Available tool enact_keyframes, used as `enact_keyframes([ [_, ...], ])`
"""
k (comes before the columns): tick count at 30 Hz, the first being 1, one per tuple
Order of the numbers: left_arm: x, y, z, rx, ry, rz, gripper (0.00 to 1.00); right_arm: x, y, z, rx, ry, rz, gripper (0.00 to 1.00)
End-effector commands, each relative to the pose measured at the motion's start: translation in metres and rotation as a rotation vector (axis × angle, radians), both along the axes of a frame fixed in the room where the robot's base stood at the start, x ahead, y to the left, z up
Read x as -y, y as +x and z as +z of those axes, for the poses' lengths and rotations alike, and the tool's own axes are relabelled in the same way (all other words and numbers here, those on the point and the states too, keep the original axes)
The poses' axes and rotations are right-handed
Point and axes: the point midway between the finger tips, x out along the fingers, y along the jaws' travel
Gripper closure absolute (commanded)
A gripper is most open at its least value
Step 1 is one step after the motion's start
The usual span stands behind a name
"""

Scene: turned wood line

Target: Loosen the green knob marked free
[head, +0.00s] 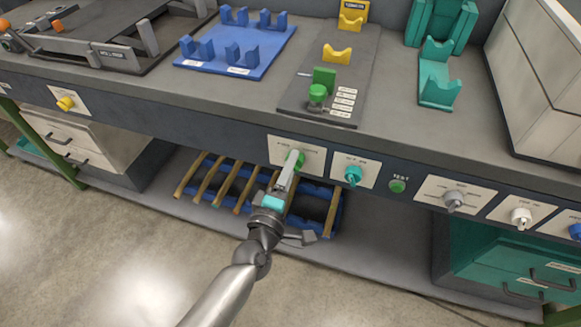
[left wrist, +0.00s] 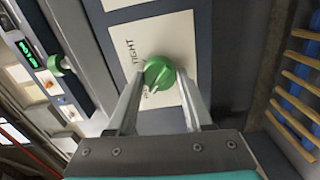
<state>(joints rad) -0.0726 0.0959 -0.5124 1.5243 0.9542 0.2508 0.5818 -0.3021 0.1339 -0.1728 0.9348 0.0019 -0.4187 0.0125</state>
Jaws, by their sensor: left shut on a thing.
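The green knob (head: 297,155) sits on a white plate (head: 312,152) on the bench's front panel. My left gripper (head: 289,171) reaches up to it from below, in front of the panel. In the left wrist view the round green knob (left wrist: 158,73) is between my two finger tips, and the fingers are shut on it. The word TIGHT reads on the plate (left wrist: 180,40) beside the knob. A pale pointer mark on the knob points to the lower left, by a small second word I cannot read. My right gripper is not in view.
Right of the plate are a teal knob (head: 353,174), a green TEST button (head: 397,186) and grey and white knobs. A fixture with another green knob (head: 318,94) stands on the bench top. Below is a blue rack (head: 240,168) with wooden rods, close to my gripper.

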Motion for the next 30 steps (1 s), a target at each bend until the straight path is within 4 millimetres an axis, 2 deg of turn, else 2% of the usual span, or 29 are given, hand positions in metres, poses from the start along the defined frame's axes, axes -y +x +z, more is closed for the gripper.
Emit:
enact_keyframes([
  [7, 0.0, -0.001, -0.001, -0.004, -0.005, 0.0, 1.0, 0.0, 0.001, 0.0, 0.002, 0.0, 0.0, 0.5],
  [8, 0.0, -0.001, -0.001, -0.004, -0.005, 0.0, 0.48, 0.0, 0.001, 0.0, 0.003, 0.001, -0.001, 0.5],
  [15, 0.0, 0.0, -0.001, -0.002, -0.003, 0.0, 0.21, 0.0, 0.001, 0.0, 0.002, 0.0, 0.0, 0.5],
  [25, -0.001, -0.003, 0.0, -0.001, -0.001, 0.0, 0.19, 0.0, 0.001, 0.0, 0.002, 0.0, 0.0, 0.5],
  [30, -0.007, -0.022, 0.0, -0.003, 0.001, -0.001, 0.19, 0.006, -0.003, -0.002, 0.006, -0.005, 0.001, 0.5],
])
